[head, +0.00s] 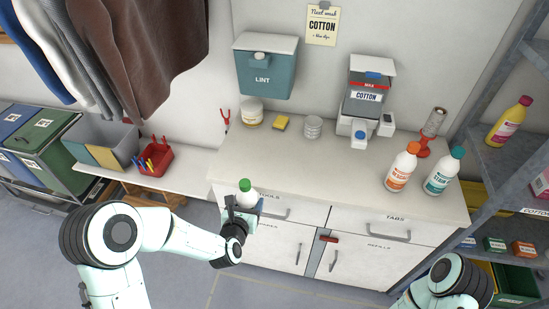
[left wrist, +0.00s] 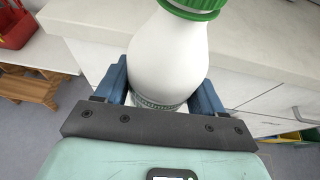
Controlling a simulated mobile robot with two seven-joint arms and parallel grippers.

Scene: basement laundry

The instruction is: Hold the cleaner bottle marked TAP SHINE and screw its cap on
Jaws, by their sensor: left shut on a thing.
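A white bottle with a green cap (head: 245,186) stands upright in my left gripper (head: 243,209), in front of the counter's left front edge. In the left wrist view the white bottle (left wrist: 168,60) sits between the two blue fingers of the gripper (left wrist: 163,98), which is shut on its lower body. The green cap (left wrist: 195,8) is at the bottle's neck, cut by the frame's top; I cannot tell how tight it is. No TAP SHINE mark is readable. My right arm shows at the bottom right of the head view, its gripper out of frame.
An orange-labelled bottle (head: 401,168) and a teal-capped bottle (head: 444,171) stand at the counter's right. A cotton dispenser (head: 367,95), yellow sponge (head: 281,123) and jars stand along the back. A red caddy (head: 155,160) is at left. The counter's middle (head: 310,165) is clear.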

